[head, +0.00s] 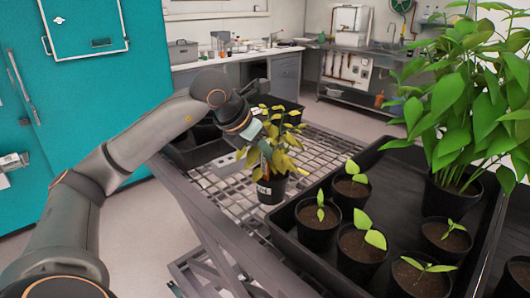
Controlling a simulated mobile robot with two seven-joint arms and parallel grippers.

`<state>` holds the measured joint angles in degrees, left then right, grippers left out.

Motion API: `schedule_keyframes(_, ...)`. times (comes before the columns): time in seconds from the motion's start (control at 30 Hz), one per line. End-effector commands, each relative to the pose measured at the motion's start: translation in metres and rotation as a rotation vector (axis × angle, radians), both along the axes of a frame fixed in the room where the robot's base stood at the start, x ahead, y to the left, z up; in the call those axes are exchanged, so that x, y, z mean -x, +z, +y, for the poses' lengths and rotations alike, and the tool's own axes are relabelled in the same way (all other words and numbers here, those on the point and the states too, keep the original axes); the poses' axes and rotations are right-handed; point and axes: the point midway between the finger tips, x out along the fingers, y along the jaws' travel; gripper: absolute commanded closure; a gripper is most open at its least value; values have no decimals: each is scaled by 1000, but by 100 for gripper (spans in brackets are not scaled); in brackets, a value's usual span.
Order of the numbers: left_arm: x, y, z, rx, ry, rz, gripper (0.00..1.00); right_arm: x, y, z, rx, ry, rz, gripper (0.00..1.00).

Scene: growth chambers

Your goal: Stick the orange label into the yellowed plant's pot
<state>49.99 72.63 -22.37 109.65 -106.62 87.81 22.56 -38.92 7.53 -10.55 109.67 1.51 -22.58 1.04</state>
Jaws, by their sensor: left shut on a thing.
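The yellowed plant (284,142) has yellow and yellow-green leaves and stands in a small black pot (272,192) with a white tag on its side. The pot is on the wire-mesh cart top. My left gripper (257,140) reaches in from the left and is at the plant's leaves, above the pot. It is shut on the orange label (266,149), of which a small orange bit shows among the leaves. The label's lower end is hidden, so I cannot tell whether it touches the soil. My right gripper is not in view.
A black tray (290,232) right of the pot holds several small seedling pots and a tall green plant (465,100). Black containers (195,150) stand behind my gripper. Bare mesh (228,190) lies left of the pot. A teal chamber (105,90) stands at left.

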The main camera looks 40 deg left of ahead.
Motion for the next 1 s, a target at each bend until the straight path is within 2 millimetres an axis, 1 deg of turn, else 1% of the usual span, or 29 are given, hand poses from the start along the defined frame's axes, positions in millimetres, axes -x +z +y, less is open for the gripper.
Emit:
schedule_keyframes(0.27, 0, -1, 0, 0, 0, 0, 100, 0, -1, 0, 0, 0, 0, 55)
schedule_keyframes(0.7, 0, -12, 0, 0, 0, 0, 100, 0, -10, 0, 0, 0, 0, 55)
schedule_keyframes(1.0, 0, -12, 0, 0, 0, 0, 100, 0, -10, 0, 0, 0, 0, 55)
